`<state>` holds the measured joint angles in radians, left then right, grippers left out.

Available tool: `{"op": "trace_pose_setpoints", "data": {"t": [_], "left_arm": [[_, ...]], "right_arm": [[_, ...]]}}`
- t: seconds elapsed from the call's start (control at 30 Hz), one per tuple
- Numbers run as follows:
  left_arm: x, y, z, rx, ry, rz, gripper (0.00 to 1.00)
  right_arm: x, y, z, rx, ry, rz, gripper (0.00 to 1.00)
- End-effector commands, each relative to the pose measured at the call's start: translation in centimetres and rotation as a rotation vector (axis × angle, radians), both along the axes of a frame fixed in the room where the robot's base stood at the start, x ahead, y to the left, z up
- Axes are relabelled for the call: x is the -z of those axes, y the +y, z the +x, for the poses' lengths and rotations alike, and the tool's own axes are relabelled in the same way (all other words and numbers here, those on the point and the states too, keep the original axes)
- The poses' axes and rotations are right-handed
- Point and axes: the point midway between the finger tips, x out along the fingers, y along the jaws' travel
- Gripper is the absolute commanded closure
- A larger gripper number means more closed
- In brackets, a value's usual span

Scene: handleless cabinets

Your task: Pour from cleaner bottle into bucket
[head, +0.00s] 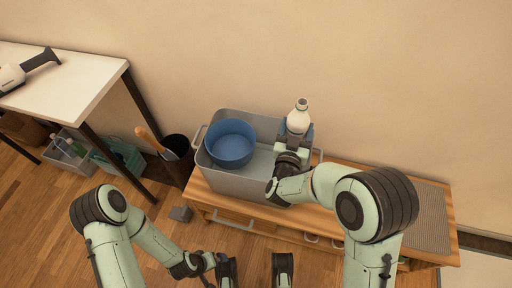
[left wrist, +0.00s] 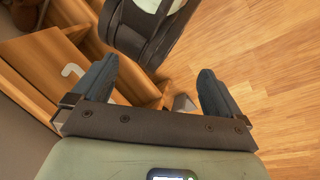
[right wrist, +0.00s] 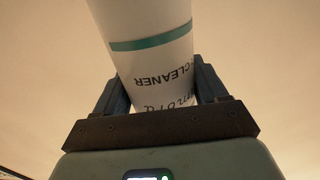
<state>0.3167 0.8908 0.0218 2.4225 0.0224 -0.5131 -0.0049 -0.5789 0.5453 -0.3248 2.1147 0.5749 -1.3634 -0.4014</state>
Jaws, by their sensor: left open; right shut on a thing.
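The cleaner bottle (head: 298,118) is white with an open dark-rimmed mouth. It stands nearly upright above the right part of the grey tub. My right gripper (head: 297,138) is shut around its lower body. In the right wrist view the bottle (right wrist: 150,50) shows a teal band and the word CLEANER between the fingers. The blue bucket (head: 231,146) sits in the left part of the grey tub (head: 245,187), to the left of the bottle. My left gripper (left wrist: 155,95) is open and empty, low in front of the bench.
The tub stands on a wooden bench (head: 340,172) with a grey ribbed mat (head: 428,215) at its right. A white table (head: 75,90) is at the left, with crates beneath it. A dark bin (head: 178,150) stands left of the tub.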

Motion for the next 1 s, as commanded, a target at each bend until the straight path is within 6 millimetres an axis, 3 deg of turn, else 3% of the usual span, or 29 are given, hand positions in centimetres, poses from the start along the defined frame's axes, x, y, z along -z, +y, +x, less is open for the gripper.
{"op": "trace_pose_setpoints", "data": {"t": [0.03, 0.1, 0.4, 1.0], "left_arm": [[1.6, 0.4, 0.7, -0.008, -0.015, 0.009, 0.0], [2.6, 0.8, 1.3, -0.018, -0.03, 0.02, 0.0], [5.8, 2.6, 2.9, -0.048, -0.06, 0.059, 0.0], [5.8, 2.8, 3.3, -0.054, -0.07, 0.065, 0.0]], "right_arm": [[1.2, 0.5, 0.5, 0.028, 0.0, 0.003, 0.64], [2.1, 0.8, 0.7, 0.055, 0.001, 0.001, 0.64], [5.4, 1.1, 0.8, 0.082, 0.0, -0.002, 0.64], [5.6, 1.1, 0.8, 0.085, 0.002, -0.032, 0.64]]}}
